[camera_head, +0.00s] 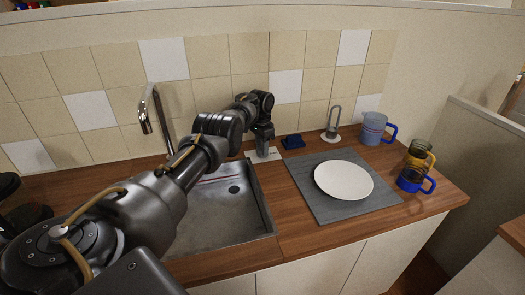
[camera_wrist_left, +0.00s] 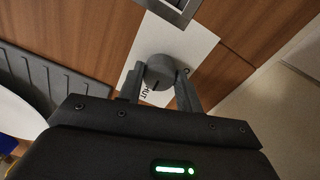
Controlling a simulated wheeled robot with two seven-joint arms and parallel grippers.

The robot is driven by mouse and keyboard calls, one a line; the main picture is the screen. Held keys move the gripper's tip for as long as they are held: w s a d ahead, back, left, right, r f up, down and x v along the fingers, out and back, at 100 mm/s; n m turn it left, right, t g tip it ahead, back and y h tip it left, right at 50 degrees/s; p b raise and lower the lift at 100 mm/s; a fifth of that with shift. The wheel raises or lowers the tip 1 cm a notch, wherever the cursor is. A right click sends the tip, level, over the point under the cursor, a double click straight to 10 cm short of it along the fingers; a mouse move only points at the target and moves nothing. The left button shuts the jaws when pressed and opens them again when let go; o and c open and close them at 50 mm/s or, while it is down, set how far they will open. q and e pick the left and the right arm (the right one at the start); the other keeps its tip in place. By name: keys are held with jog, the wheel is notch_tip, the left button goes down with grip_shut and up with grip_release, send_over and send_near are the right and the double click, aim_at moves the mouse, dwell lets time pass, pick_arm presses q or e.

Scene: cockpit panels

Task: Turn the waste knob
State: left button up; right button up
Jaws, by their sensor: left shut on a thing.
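The waste knob (camera_wrist_left: 160,70) is a dark grey round knob on a white label plate (camera_wrist_left: 188,46) in the left wrist view. The plate carries dark lettering, partly covered by the knob and a finger. My left gripper (camera_wrist_left: 161,91) is shut on the knob, with one finger on each side of it. In the head view my left gripper (camera_head: 263,145) points down onto the white plate (camera_head: 273,154) behind the sink's right corner. There the knob is hidden by the gripper. My right gripper is in neither view.
The metal sink (camera_head: 222,215) lies below my left arm, with a tap (camera_head: 158,112) behind it. To the right are a blue sponge-like block (camera_head: 293,142), a grey mat (camera_head: 310,186) with a white plate (camera_head: 343,180), a jug (camera_head: 372,128) and mugs (camera_head: 411,180).

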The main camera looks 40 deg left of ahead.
pick_arm(q)
jog(key=shift+f+m, duration=0.15)
jog(key=shift+m, duration=0.25)
jog(key=o, duration=1)
jog(key=shift+r, duration=0.35)
notch_tip(320, 180, up, 10)
jog(key=shift+a+r+b, duration=0.15)
jog(key=shift+a+b, duration=0.05)
jog(key=shift+b, duration=0.1)
jog(key=shift+w, duration=0.1)
